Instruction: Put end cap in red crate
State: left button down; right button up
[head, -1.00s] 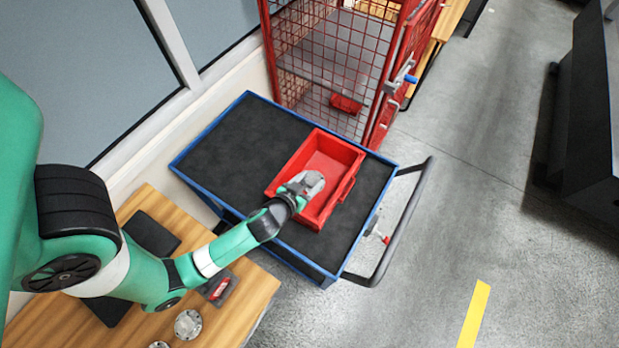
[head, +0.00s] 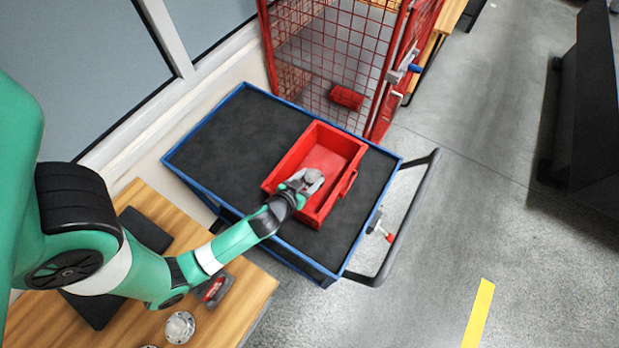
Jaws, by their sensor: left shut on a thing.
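The red crate (head: 349,146) stands on the dark top of a blue-edged cart. My left gripper (head: 303,183) reaches over the crate's near left part and is shut on a small grey metallic piece, seemingly the end cap (head: 314,177). The piece is at or inside the crate opening; I cannot tell whether it touches the floor. The fingers are small and partly hidden by my wrist. My right gripper is not in view.
The cart (head: 225,135) has free room left of the crate and a black push handle (head: 408,225) at right. A red mesh cage (head: 335,50) stands behind. The wooden table (head: 235,310) holds a round metal part (head: 180,327) and a red-and-grey item (head: 213,289).

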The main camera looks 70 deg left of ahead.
pick_arm(q)
jog(key=shift+f, duration=0.3)
jog(key=shift+a, duration=0.1)
jog(key=shift+c, duration=0.7)
grip_release()
jog(key=shift+f, duration=0.1)
jog(key=shift+r+p, duration=0.3)
jog(key=shift+r, duration=0.2)
jog(key=v, duration=1.1)
jog(key=shift+s+r+p, duration=0.1)
jog(key=shift+r+p, duration=0.15)
jog(key=shift+p, duration=0.05)
jog(key=shift+s+d+r, duration=0.25)
jog(key=shift+s+d, duration=0.05)
